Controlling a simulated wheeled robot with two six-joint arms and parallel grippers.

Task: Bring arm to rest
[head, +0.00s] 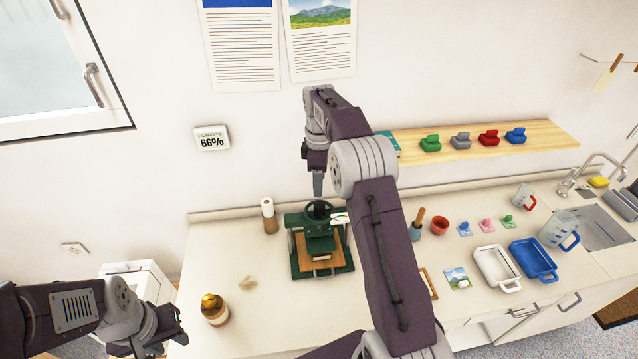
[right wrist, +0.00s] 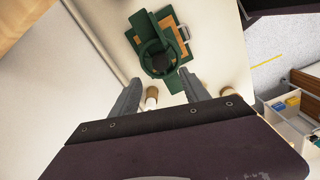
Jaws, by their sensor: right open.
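My right arm reaches up across the middle of the head view. Its gripper (head: 317,184) points down above the green press (head: 320,242), with clear air between them. In the right wrist view the two fingers of the right gripper (right wrist: 162,92) stand apart with nothing between them, and the press (right wrist: 155,48) shows beyond them. My left gripper (head: 160,338) is low at the left, beside the counter's front left corner. It is dark and seen at an angle, so its jaw opening is unclear. No held object shows there.
The counter (head: 220,265) carries a bottle with a golden top (head: 213,308), a white tray (head: 495,268) and a blue tray (head: 533,260). A wooden shelf (head: 550,135) with several coloured stamps is on the wall behind. The counter's left part is mostly clear.

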